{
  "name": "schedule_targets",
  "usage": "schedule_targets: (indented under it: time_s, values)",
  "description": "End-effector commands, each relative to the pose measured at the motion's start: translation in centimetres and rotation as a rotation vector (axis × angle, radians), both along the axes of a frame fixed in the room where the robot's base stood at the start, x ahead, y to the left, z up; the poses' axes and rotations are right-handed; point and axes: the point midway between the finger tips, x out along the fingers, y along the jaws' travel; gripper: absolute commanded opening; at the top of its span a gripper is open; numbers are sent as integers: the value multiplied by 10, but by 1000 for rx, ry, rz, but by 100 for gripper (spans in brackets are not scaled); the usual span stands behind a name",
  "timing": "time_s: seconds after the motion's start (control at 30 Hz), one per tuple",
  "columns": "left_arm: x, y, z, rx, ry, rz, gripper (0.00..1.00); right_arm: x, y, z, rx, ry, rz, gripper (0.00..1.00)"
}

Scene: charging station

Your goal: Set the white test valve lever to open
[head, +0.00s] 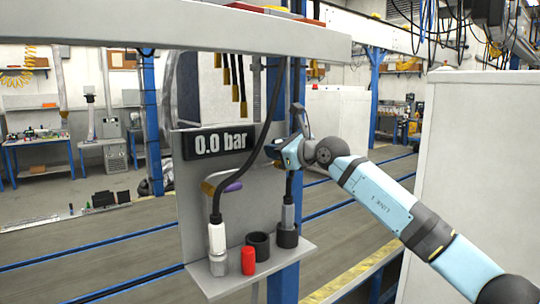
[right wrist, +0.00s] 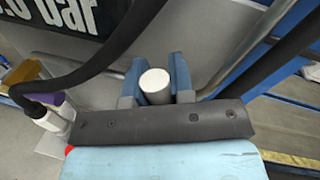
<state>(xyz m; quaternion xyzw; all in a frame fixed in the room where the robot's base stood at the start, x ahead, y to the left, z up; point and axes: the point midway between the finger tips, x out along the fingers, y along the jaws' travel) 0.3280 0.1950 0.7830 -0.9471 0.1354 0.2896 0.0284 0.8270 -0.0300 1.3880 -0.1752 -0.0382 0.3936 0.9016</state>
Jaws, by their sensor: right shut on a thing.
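My right gripper (head: 274,152) is at the right edge of the panel (head: 189,225), beside the pressure display. In the right wrist view its two blue fingers (right wrist: 157,82) are shut on a short round white-ended bar (right wrist: 155,80), which appears to be the white test valve lever. In the head view the lever is hidden by the gripper, so its angle and its pivot cannot be told. The black display (head: 220,142) reads 0.0 bar; part of it shows in the right wrist view (right wrist: 75,18). My left gripper is not in view.
A white connector (head: 217,238) on a black hose stands on the panel's shelf, near a purple handle (head: 232,187). A red cap (head: 248,261), a black cup (head: 258,246) and a grey connector (head: 288,217) in a black holder (head: 287,237) stand to its right. A beam (head: 180,32) crosses above.

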Motion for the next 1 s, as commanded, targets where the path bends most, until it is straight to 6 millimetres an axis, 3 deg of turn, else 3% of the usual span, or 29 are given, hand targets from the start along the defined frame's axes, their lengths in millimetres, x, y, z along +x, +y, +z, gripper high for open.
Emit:
schedule_targets:
  time_s: [0.63,1.0]
  values:
    - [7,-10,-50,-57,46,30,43,-15,18,-26,-501,-366,1,0]
    - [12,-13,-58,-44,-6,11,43,-18,23,-42,-771,-560,2,0]
